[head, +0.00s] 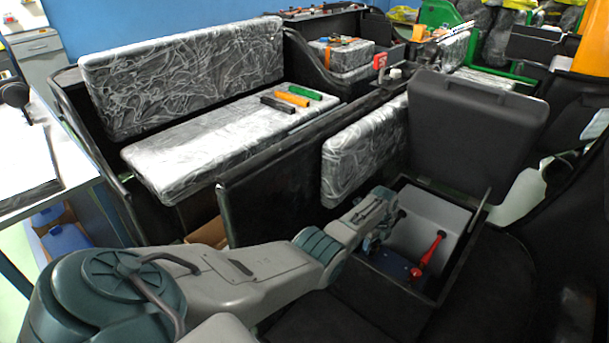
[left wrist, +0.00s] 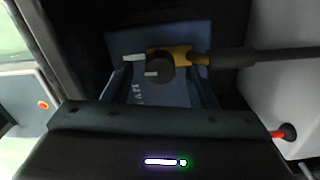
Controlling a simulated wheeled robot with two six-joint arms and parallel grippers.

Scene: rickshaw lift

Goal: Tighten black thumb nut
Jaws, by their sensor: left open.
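The black thumb nut (left wrist: 160,69) is a round dark knob in the middle of the left wrist view. It sits at a yellow cable lug (left wrist: 192,57) on top of a blue battery-like block (left wrist: 140,40). A black cable runs from the lug to the right. My left gripper (head: 374,232) reaches into the open black box in the head view. Its open fingers (left wrist: 163,80) lie either side of the nut in the wrist view; I cannot tell whether they touch it. The nut is hidden in the head view. My right gripper is out of view.
The black box (head: 462,262) has raised walls around my gripper, and its lid (head: 478,125) stands up behind. A red-ended cable (head: 428,255) is inside at the right. Plastic-wrapped seats (head: 205,150) and dark side panels (head: 270,190) stand behind my arm.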

